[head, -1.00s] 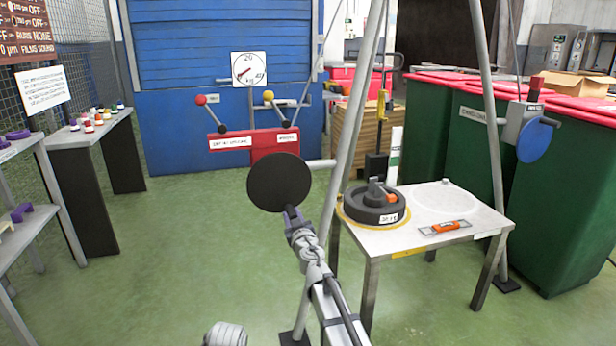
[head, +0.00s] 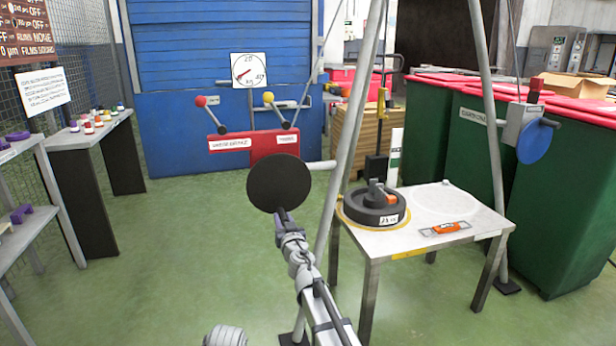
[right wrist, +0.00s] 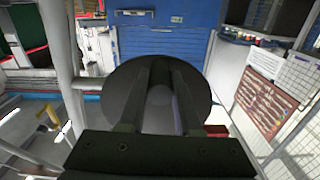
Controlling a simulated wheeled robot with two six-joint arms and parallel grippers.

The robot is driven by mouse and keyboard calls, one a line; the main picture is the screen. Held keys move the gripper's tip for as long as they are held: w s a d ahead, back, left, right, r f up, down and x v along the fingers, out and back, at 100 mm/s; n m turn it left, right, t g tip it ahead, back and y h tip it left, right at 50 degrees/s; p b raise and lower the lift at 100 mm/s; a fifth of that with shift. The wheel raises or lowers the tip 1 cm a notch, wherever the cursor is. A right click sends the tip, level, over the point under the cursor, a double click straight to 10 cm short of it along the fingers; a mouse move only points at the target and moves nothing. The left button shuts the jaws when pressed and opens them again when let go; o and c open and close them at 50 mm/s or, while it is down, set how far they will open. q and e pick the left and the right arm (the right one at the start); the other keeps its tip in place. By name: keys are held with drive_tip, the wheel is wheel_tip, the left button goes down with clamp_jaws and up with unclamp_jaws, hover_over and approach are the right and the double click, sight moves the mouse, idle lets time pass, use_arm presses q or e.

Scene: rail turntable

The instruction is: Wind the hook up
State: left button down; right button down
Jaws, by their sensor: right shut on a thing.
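A black round disc (head: 279,183) sits on a pale shaft that runs to a grey tripod leg (head: 338,170). My right gripper (head: 282,214) reaches the disc's lower edge from the near side. In the right wrist view the disc (right wrist: 118,92) fills the middle, and both fingers (right wrist: 160,98) are closed around a handle in front of it. The fingers and the disc mostly hide that handle. I cannot make out the hook for certain.
A black ring-shaped weight (head: 374,207) and an orange-and-grey level (head: 446,228) lie on a small table (head: 405,246) right of my arm. A blue disc (head: 535,141) is on another tripod leg. A dial (head: 249,70) stands behind. Green floor on the left is clear.

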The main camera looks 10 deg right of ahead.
drive_tip(key=shift+s+a, duration=0.1)
drive_tip(key=shift+a, duration=0.25)
drive_tip(key=shift+a+r+m+p, duration=0.15)
drive_tip(key=shift+a+m, duration=0.5)
drive_tip(key=shift+m, duration=0.25)
drive_tip(key=shift+a+r+m+p, duration=0.15)
drive_tip(key=shift+a+m, duration=0.45)
drive_tip(key=shift+m, duration=0.3)
drive_tip(key=c, duration=0.8)
unclamp_jaws()
drive_tip(key=o, duration=0.4)
drive_tip(key=shift+d, duration=0.15)
drive_tip(key=s, duration=0.8)
drive_tip(key=shift+d, duration=0.15)
